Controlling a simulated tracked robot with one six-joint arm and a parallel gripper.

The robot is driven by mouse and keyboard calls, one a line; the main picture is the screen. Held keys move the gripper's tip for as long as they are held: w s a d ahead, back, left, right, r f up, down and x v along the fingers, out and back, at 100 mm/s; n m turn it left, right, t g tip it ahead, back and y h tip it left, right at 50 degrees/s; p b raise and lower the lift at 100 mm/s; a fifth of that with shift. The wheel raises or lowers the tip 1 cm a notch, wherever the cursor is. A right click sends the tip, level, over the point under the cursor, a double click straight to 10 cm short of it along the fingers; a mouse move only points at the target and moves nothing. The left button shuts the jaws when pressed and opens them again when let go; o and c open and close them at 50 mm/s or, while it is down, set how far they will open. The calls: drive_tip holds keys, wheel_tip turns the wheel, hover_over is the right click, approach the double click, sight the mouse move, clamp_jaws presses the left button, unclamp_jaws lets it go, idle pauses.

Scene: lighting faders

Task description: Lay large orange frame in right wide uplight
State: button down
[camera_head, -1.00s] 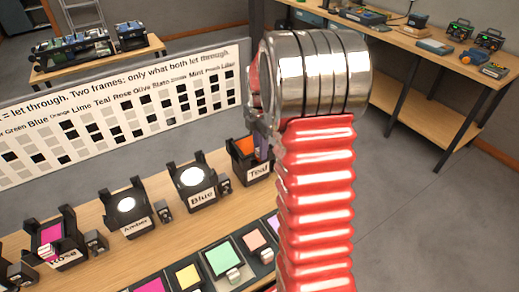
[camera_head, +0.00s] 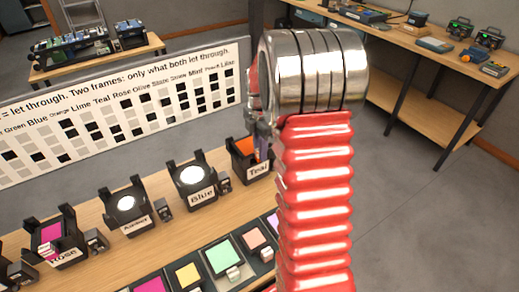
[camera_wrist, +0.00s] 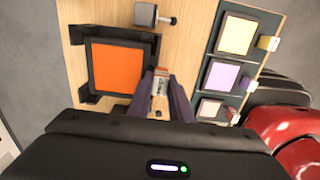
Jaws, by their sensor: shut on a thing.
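The large orange frame (camera_wrist: 118,68) lies in the black uplight (camera_wrist: 150,42) labelled Teal, at the right end of the row. The orange also shows in the head view (camera_head: 245,146), above the Teal label (camera_head: 258,169). My gripper (camera_wrist: 160,82) is shut on the frame's small pale tab at the frame's right edge in the wrist view. The frame looks flat inside the uplight's black corners. In the head view my red and silver arm hides most of my gripper.
Uplights labelled Blue (camera_head: 192,180), Amber (camera_head: 126,208) and Rose (camera_head: 55,240) stand to the left. A dark tray of coloured frames (camera_head: 222,258) lies in front of them. A chart board (camera_head: 120,105) stands behind the row.

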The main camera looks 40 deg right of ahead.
drive_tip(key=shift+f, duration=0.7)
drive_tip(key=c, duration=1.5)
unclamp_jaws()
drive_tip(key=shift+c, duration=0.2)
drive_tip(key=shift+r, duration=0.1)
wheel_tip(320, 180, up, 14)
drive_tip(key=shift+f, duration=0.25)
wheel_tip(320, 180, up, 7)
drive_tip(key=shift+m, duration=0.3)
